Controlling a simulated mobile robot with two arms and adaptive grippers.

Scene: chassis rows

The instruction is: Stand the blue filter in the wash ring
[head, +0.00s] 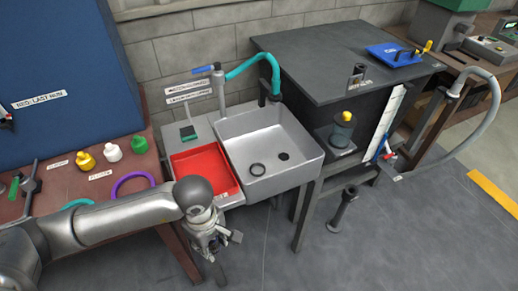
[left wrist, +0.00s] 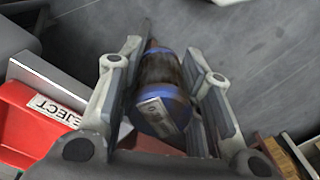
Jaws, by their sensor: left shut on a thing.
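My left gripper (head: 220,242) hangs in front of the red tray, below the sink's front left edge. In the left wrist view its fingers (left wrist: 165,75) are shut on the blue filter (left wrist: 158,107), a dark brownish cylinder with blue bands and a small label. The filter is mostly hidden by the gripper in the head view. My right gripper is not in view.
The red reject tray (head: 228,187) sits left of the sink. A teal tap hose (head: 262,60) arches over the sink's back. Colored caps and rings lie on the brown table (head: 127,168). A dark cabinet (head: 330,50) stands right of the sink.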

